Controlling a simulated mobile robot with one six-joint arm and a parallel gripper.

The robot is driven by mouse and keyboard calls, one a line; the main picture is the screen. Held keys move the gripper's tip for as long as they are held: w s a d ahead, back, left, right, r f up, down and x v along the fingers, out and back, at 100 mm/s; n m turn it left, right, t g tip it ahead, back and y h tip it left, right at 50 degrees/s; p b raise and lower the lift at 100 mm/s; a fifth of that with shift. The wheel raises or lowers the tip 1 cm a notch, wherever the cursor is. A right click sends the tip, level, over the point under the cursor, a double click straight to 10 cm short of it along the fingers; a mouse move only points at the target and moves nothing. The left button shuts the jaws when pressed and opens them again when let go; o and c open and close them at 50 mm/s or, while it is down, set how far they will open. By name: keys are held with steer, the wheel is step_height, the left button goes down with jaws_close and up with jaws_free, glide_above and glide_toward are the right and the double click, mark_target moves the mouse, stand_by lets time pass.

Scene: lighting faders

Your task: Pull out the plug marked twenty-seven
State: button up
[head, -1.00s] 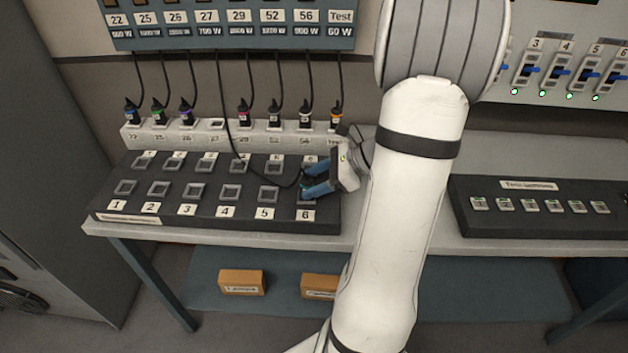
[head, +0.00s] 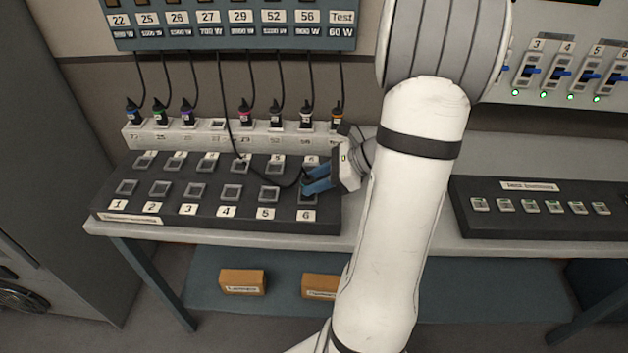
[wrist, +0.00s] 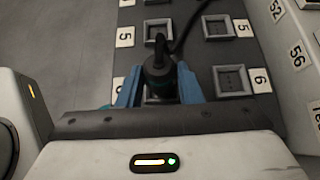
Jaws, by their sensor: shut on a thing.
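The cord under the 27 label (head: 208,17) runs down to a black and teal plug (wrist: 158,72) between my fingers. My gripper (head: 312,184) is shut on this plug at the right end of the dark socket board (head: 330,217). In the wrist view the plug is over the front-row socket (wrist: 157,101) beside a partly hidden label; in the head view that socket is by label 6 (head: 305,215). I cannot tell whether the plug is seated in it or just above. The 27 socket (head: 217,124) in the white strip (head: 131,141) is empty.
Several other plugs, such as the purple-ringed one (head: 188,117) and the orange-ringed Test plug (head: 338,117), stand in the white strip. A dark switch panel (head: 545,225) lies at right. The other board sockets look empty. Two orange boxes (head: 242,282) sit on the lower shelf.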

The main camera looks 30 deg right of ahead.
steer(key=shift+s+r+p, duration=0.1)
steer(key=shift+r+p, duration=1.9)
steer(key=shift+r, duration=0.2)
steer(key=shift+r, duration=0.15)
